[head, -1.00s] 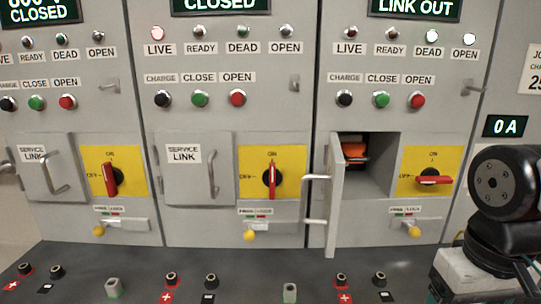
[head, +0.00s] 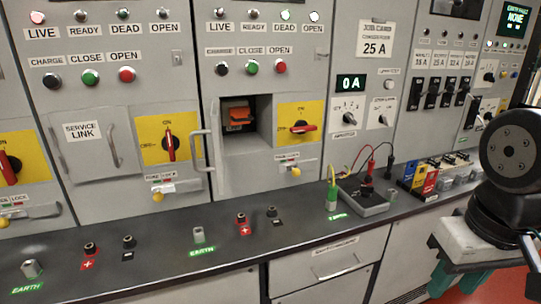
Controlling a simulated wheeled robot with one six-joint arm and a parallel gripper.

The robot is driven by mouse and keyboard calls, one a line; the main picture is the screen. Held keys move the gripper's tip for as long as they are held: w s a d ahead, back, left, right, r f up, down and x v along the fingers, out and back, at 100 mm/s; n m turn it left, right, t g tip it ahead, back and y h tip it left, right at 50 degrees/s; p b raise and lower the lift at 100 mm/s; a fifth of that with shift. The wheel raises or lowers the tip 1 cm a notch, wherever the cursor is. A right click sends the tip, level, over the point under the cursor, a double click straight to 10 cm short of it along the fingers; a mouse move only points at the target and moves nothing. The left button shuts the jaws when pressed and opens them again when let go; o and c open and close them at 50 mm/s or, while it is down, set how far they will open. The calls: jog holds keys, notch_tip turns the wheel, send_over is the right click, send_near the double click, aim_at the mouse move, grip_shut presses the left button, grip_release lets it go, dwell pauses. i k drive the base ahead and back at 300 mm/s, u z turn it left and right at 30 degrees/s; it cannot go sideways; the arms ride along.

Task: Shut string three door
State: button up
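The string three door (head: 215,150) stands open on the third cabinet. It is hinged at its left side and seen almost edge-on, with its handle (head: 200,150) to the left. The opening (head: 262,115) beside it shows an orange part (head: 238,116) inside. The red rotary switch (head: 303,128) to the right of the opening points sideways, towards OFF. On this cabinet the DEAD and OPEN lamps are lit.
A dark bench (head: 130,255) with terminals and EARTH posts runs below the cabinets. A tester with leads (head: 362,195) and several coloured blocks (head: 430,178) stand on it to the right. The neighbouring service link door (head: 85,145) is shut. Red floor shows at lower right.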

aim_at(215, 130)
jog(key=z, duration=0.3)
jog(key=k, duration=0.45)
jog(key=u, duration=1.05)
jog(key=i, duration=1.3)
jog(key=z, duration=0.15)
jog(key=k, duration=0.95)
jog(key=u, duration=0.65)
jog(key=i, duration=0.8)
jog(key=z, duration=0.65)
